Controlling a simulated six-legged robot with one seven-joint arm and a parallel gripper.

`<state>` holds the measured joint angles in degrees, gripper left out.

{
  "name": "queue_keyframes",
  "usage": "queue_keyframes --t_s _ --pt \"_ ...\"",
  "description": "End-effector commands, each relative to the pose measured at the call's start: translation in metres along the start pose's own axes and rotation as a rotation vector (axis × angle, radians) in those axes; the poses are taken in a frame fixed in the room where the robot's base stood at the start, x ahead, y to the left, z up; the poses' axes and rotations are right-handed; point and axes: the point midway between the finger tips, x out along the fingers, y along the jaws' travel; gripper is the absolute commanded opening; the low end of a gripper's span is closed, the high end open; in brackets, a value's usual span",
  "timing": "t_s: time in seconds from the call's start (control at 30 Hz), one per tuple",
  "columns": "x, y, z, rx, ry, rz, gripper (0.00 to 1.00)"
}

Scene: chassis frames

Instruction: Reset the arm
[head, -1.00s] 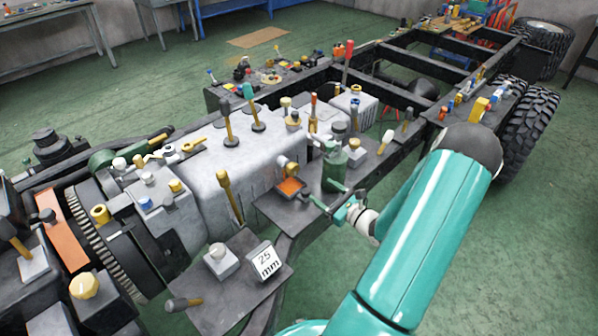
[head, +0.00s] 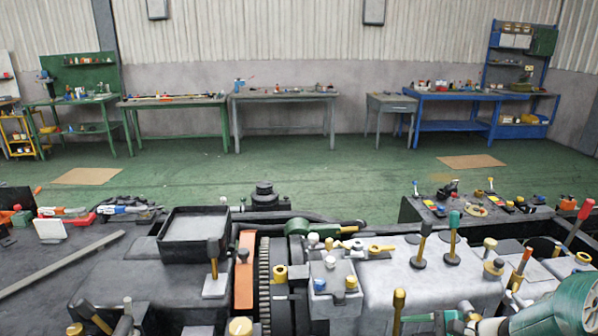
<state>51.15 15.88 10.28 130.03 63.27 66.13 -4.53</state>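My teal arm (head: 562,308) reaches in from the lower right corner in the head view. My gripper (head: 418,318) shows only as a small teal piece at the bottom edge, left of my pale wrist. Its fingers are too small and cut off to tell whether they are open or shut, or whether they hold anything. It is in front of the grey engine block (head: 400,270), near a yellow-handled tool (head: 398,302) standing upright. I cannot tell whether it touches anything.
The chassis carries many upright tools, knobs and an open black tray (head: 193,238). An orange plate (head: 244,272) stands beside a toothed wheel (head: 265,280). Green floor (head: 300,180) lies clear behind it. A grey workbench (head: 285,97) and a blue workbench (head: 455,97) line the wall.

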Motion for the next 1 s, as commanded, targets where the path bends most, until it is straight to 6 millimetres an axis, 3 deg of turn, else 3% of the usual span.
queue_keyframes --t_s 0.1,0.4,0.8,1.0 --pt "0.009 0.004 0.043 -0.184 0.036 0.167 0.64" --pt "0.004 0.023 0.124 -0.652 0.159 0.505 0.64" --pt "-0.036 0.032 0.202 -1.304 0.393 0.736 0.64" --pt "-0.053 0.029 0.221 -1.503 0.483 0.755 0.64"
